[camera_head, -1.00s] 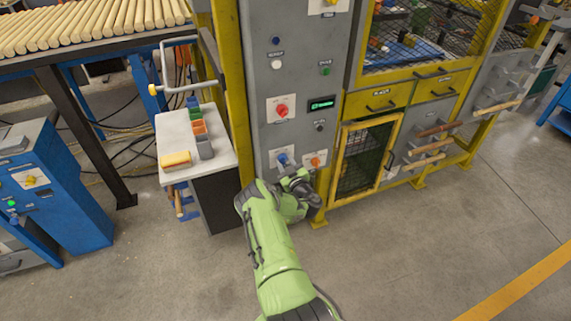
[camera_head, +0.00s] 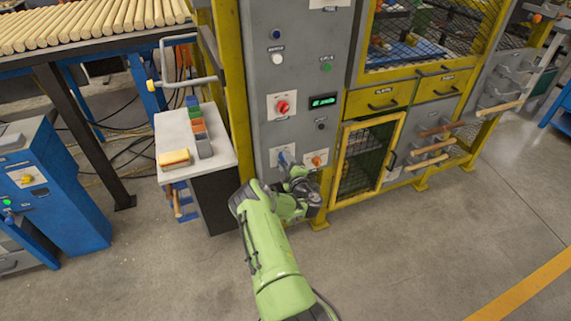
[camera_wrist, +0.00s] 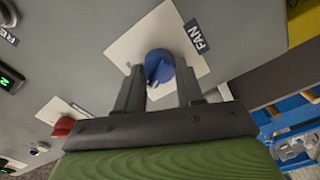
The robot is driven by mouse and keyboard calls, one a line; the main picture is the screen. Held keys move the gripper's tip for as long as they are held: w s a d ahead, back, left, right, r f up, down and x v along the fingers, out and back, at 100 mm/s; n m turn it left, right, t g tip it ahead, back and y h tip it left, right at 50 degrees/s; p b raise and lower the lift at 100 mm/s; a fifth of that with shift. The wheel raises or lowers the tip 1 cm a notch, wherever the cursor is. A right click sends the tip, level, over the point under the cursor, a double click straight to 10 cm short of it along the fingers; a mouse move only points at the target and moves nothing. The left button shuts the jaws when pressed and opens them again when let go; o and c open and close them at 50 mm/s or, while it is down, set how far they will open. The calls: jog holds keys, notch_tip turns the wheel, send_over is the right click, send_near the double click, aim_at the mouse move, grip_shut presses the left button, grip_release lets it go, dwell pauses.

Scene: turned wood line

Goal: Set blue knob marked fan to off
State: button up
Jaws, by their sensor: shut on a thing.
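The blue knob (camera_wrist: 159,66) sits on a white plate with a label reading FAN (camera_wrist: 196,36) in the wrist view. In the head view the blue knob (camera_head: 282,158) is low on the grey panel, partly hidden by my arm. My gripper (camera_wrist: 158,78) is shut on the knob, with one dark finger on each side of it. In the head view my gripper (camera_head: 290,170) is against the lower panel, and its fingertips are hard to make out. The knob's pointer and any off mark cannot be read clearly.
An orange knob (camera_head: 316,161) sits close to the right of the blue knob. A red knob (camera_head: 283,106) and a lit green display (camera_head: 323,101) are above. A small table (camera_head: 217,150) with bins stands to the left. The floor to the right is clear.

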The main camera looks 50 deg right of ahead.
jog(key=shift+s+f+n, duration=0.1)
jog(key=shift+f+n, duration=0.05)
jog(key=shift+n, duration=0.25)
jog(key=o, duration=1)
jog(key=shift+o, duration=0.2)
jog(key=p+v, duration=1.5)
jog(key=shift+s+a, duration=0.2)
jog(key=shift+s, duration=0.1)
